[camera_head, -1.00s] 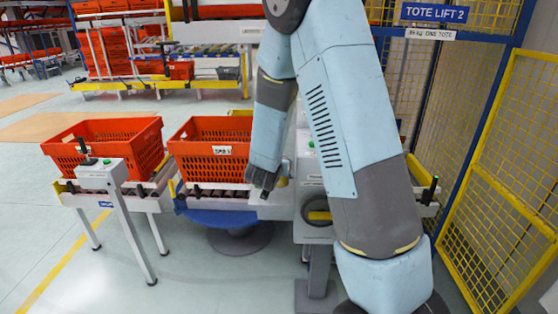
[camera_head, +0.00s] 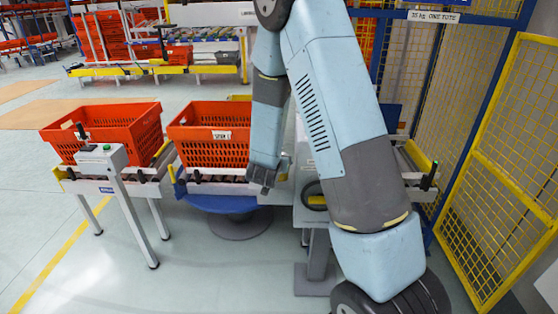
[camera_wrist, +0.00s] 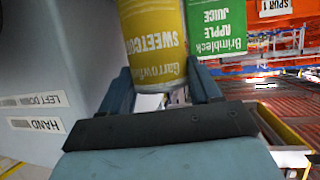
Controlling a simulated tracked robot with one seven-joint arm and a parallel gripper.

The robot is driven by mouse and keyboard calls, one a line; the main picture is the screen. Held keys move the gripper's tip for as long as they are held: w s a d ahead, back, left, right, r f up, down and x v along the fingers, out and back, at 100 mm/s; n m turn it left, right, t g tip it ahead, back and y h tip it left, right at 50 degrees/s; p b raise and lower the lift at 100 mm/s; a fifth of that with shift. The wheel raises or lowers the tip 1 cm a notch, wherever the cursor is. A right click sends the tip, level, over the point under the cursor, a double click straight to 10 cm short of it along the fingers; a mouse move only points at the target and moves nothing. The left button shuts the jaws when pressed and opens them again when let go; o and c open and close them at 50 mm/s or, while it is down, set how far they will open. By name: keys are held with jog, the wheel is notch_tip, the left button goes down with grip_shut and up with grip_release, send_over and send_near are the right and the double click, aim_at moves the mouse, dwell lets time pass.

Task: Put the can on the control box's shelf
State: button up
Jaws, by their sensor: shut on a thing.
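My gripper (camera_wrist: 160,92) is shut on a yellow sweetcorn can (camera_wrist: 155,45), held between its two fingers in the wrist view. The can's far end is cut off by the picture's top edge. In the head view my gripper (camera_head: 263,178) hangs beside the grey control box (camera_head: 305,215), and the can cannot be made out there. My arm hides much of the box. In the wrist view the grey box face (camera_wrist: 50,60) with "LEFT DOWN" and "HAND" labels fills the left side. I cannot clearly tell where its shelf is.
A green apple juice carton (camera_wrist: 218,28) stands close beside the can. Orange totes (camera_head: 105,135) and (camera_head: 212,145) sit on roller conveyors to the left. A small post-mounted panel (camera_head: 102,157) stands at front left. Yellow mesh fencing (camera_head: 495,170) bounds the right. Open floor lies at front left.

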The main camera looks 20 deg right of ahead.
jog(key=shift+f, duration=0.5)
jog(key=o, duration=1.5)
